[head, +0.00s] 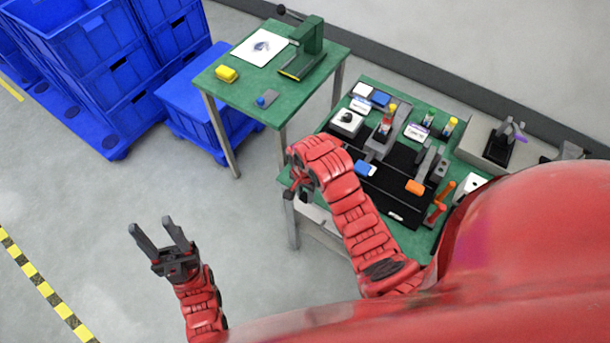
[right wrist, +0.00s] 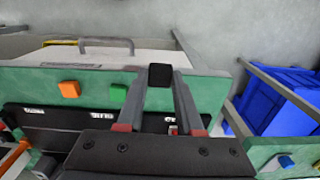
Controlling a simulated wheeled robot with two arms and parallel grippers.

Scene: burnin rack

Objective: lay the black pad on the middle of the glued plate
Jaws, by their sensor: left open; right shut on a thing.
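In the right wrist view my right gripper (right wrist: 160,82) is shut on a small black pad (right wrist: 160,73) held between its fingertips. In the head view the right gripper (head: 293,190) is at the near left corner of the larger green table (head: 365,90); the pad is too small to tell there. My left gripper (head: 160,232) is open and empty over bare floor. I cannot surely tell the glued plate; a white sheet or plate (head: 246,56) with a grey smear lies on the smaller green table (head: 235,97).
On the smaller table are a green stand (head: 308,38), a yellow block (head: 226,73) and a small grey plate (head: 273,95) with a blue piece. The larger table is crowded, with an orange block (head: 415,187). Blue crates (head: 110,65) stand left. Floor at left is clear.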

